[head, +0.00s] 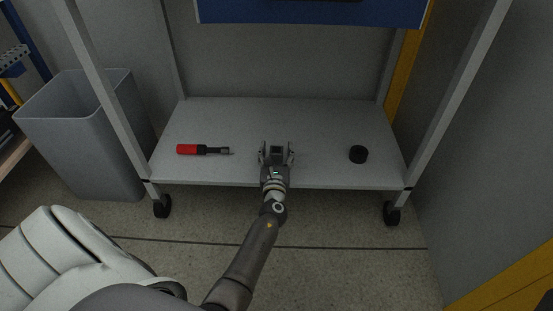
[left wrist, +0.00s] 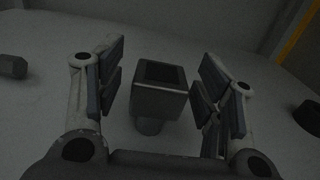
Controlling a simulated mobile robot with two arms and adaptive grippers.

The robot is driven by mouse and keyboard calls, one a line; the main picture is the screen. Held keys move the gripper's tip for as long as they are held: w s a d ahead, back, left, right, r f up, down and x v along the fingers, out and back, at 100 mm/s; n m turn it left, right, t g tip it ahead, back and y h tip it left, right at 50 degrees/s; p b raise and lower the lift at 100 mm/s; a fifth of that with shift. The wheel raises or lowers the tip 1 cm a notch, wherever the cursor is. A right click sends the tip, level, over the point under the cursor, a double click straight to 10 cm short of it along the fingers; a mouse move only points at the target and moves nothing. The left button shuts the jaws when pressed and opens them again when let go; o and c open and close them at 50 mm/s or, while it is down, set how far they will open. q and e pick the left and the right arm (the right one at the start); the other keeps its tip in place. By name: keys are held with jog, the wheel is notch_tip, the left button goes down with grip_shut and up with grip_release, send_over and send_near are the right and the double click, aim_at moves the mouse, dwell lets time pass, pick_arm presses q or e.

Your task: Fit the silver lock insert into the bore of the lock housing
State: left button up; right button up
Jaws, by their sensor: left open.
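My left gripper (head: 277,154) reaches over the front of the cart's lower shelf, with its fingers spread. Between them is a small grey block (head: 277,150), with a gap on both sides. In the left wrist view the block (left wrist: 158,102) has a square dark recess in its top face and a short round stub at its near, lower side. My left gripper's fingers (left wrist: 162,85) stand apart on either side of it. I cannot tell for sure whether this block is the lock insert or the housing. No other clear insert or housing shows. My right gripper is not in view.
A black round piece (head: 358,154) lies at the right, also in the left wrist view (left wrist: 309,117). Cart posts flank the shelf. A grey bin (head: 85,135) stands left. The shelf's back is clear.

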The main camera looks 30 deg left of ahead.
pick_arm(q)
jog(key=shift+w, duration=0.1)
jog(key=c, duration=1.2)
jog(key=shift+a, duration=0.1)
jog(key=shift+r, duration=0.1)
